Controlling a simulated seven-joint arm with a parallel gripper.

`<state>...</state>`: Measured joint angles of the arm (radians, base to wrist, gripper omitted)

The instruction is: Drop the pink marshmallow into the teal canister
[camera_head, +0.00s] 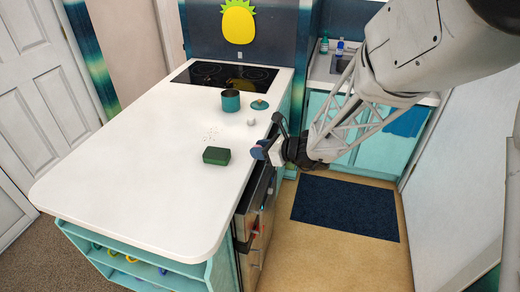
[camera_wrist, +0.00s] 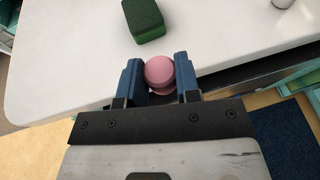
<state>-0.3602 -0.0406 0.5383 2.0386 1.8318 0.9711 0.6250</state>
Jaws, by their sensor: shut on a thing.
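The pink marshmallow (camera_wrist: 159,71) is between the two blue fingers of my gripper (camera_wrist: 160,82) in the wrist view, and the jaws are shut on it. In the head view my gripper (camera_head: 263,150) is at the right edge of the white counter, to the right of a green block. The teal canister (camera_head: 230,103) stands upright on the counter, farther back than my gripper and a little to its left, near the cooktop. Its top is open with a dark inside; what lies in it is hidden.
A teal lid (camera_head: 260,104) lies right of the canister, with a small white piece (camera_head: 251,122) in front. The dark green block (camera_head: 217,157) sits left of my gripper; it also shows in the wrist view (camera_wrist: 144,20). The counter's front left (camera_head: 120,180) is clear.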

